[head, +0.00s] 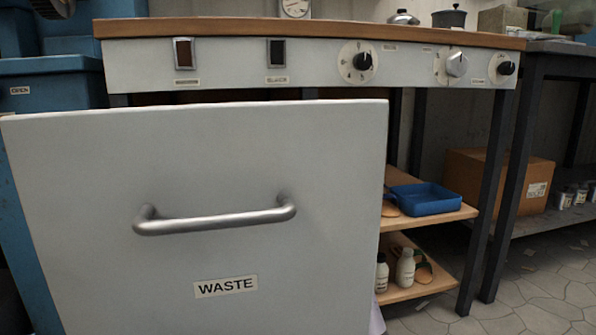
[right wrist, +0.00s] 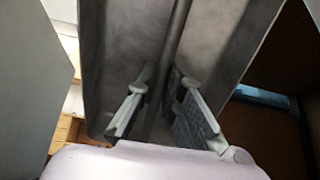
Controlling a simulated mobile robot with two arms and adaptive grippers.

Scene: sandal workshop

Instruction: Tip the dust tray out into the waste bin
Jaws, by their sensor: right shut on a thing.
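The waste bin's large pale grey front (head: 90,215), with a metal bar handle (head: 215,220) and a WASTE label, fills the left and middle of the head view. My right gripper (right wrist: 163,112) shows in the right wrist view, shut on a dark grey metal piece with a raised rod along its middle. This piece looks like the dust tray (right wrist: 115,50), but only part of it shows and its contents are hidden. In the head view the bin front hides my right gripper and this piece. My left gripper is not in view.
A workbench (head: 130,70) with switches and knobs stands behind the bin front. Right of it, shelves hold a blue tray (head: 425,199) and white bottles (head: 405,266). A cardboard box (head: 495,180) stands under the right table. Open floor (head: 530,300) lies at lower right.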

